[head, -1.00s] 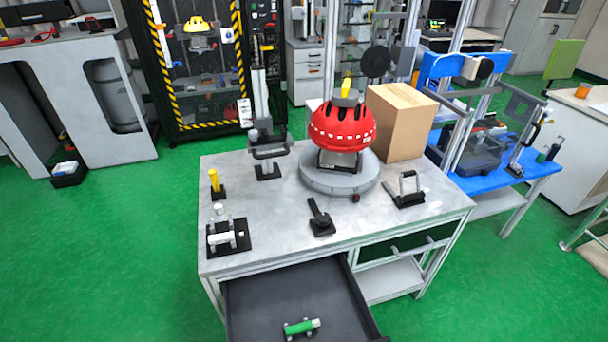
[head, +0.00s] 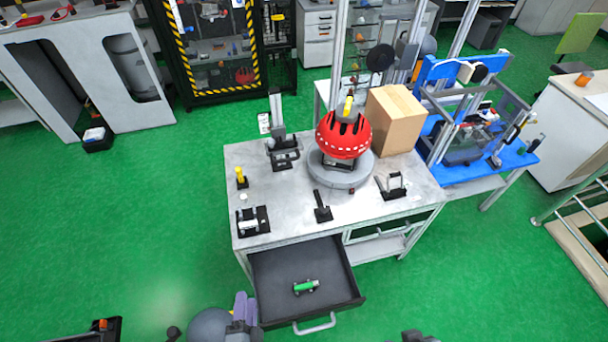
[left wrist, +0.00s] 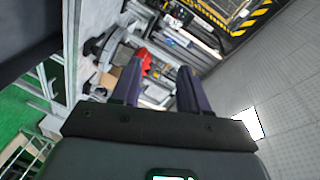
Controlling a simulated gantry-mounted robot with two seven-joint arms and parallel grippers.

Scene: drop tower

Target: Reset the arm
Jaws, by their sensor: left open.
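My left gripper (head: 243,308) shows at the bottom of the head view, in front of the open drawer and left of its handle. Its purple fingers are clear of the drawer and the bench. In the left wrist view the two fingers (left wrist: 158,88) stand apart with nothing between them, so it is open and empty. My right gripper cannot be made out; only a small dark piece shows at the bottom edge of the head view.
A grey workbench (head: 285,222) holds a red helmet (head: 343,140) on a round base, a cardboard box (head: 396,120) and several small fixtures. Its drawer (head: 275,268) is open with a green cylinder (head: 305,287) inside. Green floor (head: 165,230) lies clear to the left.

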